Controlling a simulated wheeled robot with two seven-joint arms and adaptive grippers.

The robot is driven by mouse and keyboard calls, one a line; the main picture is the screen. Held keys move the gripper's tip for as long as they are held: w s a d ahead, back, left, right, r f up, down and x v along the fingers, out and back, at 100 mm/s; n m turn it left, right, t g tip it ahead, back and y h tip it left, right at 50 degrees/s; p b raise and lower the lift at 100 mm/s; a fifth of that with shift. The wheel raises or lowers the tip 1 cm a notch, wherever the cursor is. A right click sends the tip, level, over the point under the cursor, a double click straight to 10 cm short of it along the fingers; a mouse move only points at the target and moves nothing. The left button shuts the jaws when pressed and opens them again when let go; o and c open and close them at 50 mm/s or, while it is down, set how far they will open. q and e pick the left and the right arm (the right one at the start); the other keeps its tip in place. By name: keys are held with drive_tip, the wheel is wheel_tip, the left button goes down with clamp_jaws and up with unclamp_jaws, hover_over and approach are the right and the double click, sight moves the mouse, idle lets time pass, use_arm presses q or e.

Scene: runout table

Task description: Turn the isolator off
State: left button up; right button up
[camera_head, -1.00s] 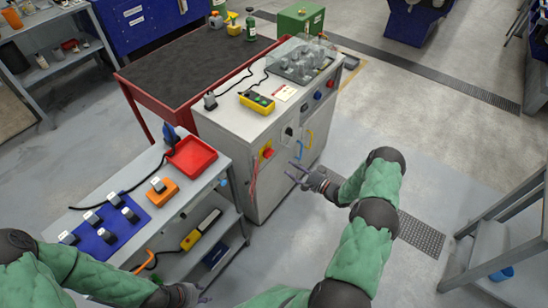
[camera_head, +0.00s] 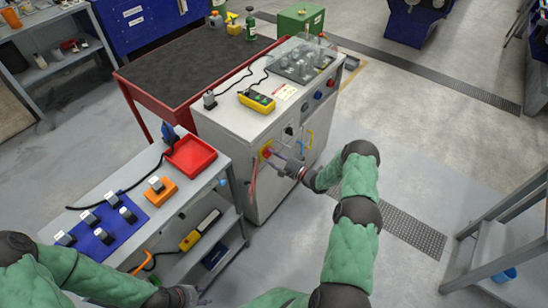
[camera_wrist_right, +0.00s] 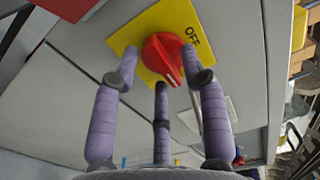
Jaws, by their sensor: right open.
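The isolator's red rotary knob (camera_head: 266,152) sits on a yellow plate on the front of the grey cabinet (camera_head: 232,190). The right wrist view shows the red knob (camera_wrist_right: 160,57) close up, its yellow plate (camera_wrist_right: 178,16) reading OFF beside it. The knob's ridge points down and slightly right in that view, not at OFF. My right gripper (camera_head: 279,157) is open in front of the knob. Its spread fingers (camera_wrist_right: 162,82) stand around the knob's near side; contact cannot be told. My left gripper (camera_head: 197,297) is low at the bottom edge, away from the cabinet, its jaws unclear.
Hoses and other controls are on the cabinet front right of the knob. A yellow pendant (camera_head: 257,102) lies on its top. A cart with a red tray (camera_head: 190,155) and blue mat (camera_head: 103,236) stands left. Floor right of the cabinet is clear.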

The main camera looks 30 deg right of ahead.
clamp_jaws()
drive_tip(key=shift+n, duration=0.3)
idle(0.5)
drive_tip(key=shift+d+r+n+b, duration=0.15)
drive_tip(key=shift+n+b, duration=2.5)
drive_tip(key=shift+n, duration=1.65)
drive_tip(key=shift+d+r+n+b, duration=0.1)
drive_tip(key=shift+n+b, duration=2.55)
drive_tip(key=shift+n, duration=1.65)
unclamp_jaws()
